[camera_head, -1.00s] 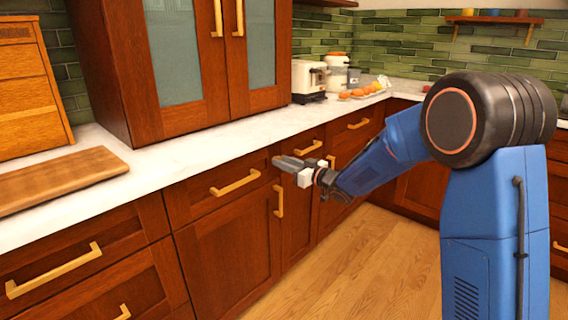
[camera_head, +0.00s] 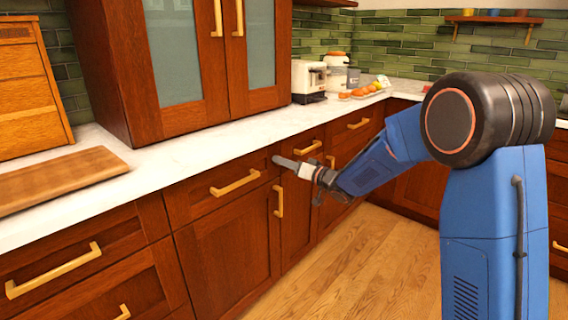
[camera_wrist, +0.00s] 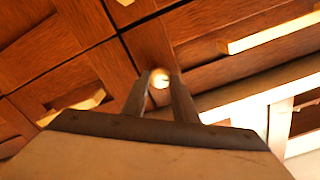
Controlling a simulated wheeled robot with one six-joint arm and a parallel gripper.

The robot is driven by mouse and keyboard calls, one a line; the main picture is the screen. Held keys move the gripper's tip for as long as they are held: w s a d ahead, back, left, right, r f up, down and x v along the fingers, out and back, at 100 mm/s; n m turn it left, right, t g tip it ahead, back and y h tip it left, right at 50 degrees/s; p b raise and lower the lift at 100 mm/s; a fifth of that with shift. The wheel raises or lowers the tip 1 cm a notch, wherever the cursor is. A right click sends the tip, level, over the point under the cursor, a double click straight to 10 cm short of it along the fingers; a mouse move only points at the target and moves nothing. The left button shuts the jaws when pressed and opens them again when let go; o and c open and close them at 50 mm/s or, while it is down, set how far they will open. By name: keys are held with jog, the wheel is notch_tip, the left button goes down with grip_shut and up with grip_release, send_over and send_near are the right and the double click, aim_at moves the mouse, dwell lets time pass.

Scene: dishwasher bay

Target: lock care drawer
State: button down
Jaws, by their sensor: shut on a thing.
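The drawer (camera_head: 205,196) with a long brass bar handle (camera_head: 235,182) is flush with the cabinet front, under the white counter. A small round pale knob (camera_wrist: 160,77) sits near its upper corner on the right side. In the wrist view the drawer's bar handle (camera_wrist: 270,32) shows off to one side. My gripper (camera_head: 275,160) reaches the cabinet front there. Its two fingers (camera_wrist: 160,84) are shut on the knob, one on each side. In the head view the fingers hide the knob. Any lock marking is too small to tell.
The white counter (camera_head: 215,152) runs just above my gripper. A cutting board (camera_head: 60,178) lies on it at the left, and a glass-door cabinet (camera_head: 185,60) stands on it. Brass handles (camera_head: 279,201) stick out nearby. The wooden floor (camera_head: 345,265) is clear.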

jog(key=m, duration=1.1)
jog(key=shift+w+f+m, duration=0.1)
jog(key=shift+m, duration=0.2)
jog(key=shift+d, duration=0.1)
dwell(0.3)
jog(key=c, duration=1.4)
grip_release()
jog(key=shift+c, duration=0.2)
jog(key=v, duration=1.7)
jog(key=shift+d, duration=0.15)
